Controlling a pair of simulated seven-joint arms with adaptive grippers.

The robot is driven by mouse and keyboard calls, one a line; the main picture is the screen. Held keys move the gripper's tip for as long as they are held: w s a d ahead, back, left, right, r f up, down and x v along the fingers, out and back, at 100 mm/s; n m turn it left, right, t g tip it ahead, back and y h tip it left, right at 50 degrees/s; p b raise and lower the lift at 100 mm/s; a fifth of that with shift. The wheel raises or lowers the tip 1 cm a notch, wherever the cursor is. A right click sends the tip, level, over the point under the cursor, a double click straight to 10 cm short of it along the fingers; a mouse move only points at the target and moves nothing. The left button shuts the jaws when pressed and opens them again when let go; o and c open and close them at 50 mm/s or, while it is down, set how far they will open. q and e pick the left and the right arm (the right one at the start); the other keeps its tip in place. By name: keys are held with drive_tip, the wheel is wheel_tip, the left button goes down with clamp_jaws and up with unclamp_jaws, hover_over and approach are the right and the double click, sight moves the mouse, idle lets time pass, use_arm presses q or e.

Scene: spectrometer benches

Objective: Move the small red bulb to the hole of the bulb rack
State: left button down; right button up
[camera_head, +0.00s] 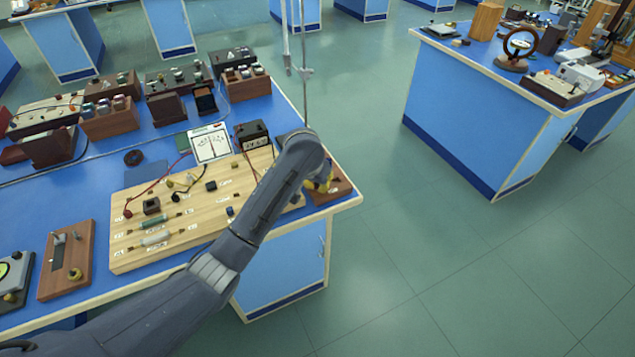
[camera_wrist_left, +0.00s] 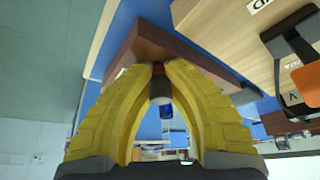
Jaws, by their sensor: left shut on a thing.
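My left gripper (camera_head: 323,185) is over the right end of the near bench, partly hidden behind its own arm. In the left wrist view its yellow fingers (camera_wrist_left: 159,72) are closed on the small red bulb (camera_wrist_left: 158,69). Only a small red part shows between the fingertips, with a grey piece below it. A blue piece (camera_wrist_left: 166,111) shows further down; I cannot tell if it belongs to the bulb. The brown wooden bulb rack (camera_head: 341,190) is at the bench corner, right by the gripper. It also shows in the left wrist view (camera_wrist_left: 137,47), close to the fingertips. Its hole is hidden.
A pale wooden circuit board (camera_head: 190,254) with wires and small parts lies left of the rack. A white meter (camera_head: 211,143) and a black box (camera_head: 252,134) stand behind. The bench edge is close on the right, with open floor beyond.

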use_arm(q)
drive_tip(key=c, duration=1.4)
unclamp_jaws()
drive_tip(key=shift+o, duration=0.2)
drive_tip(key=shift+r, duration=0.15)
drive_tip(key=v, duration=1.1)
drive_tip(key=shift+s+r, duration=0.15)
drive_tip(key=shift+r, duration=0.15)
drive_tip(key=shift+a, duration=0.1)
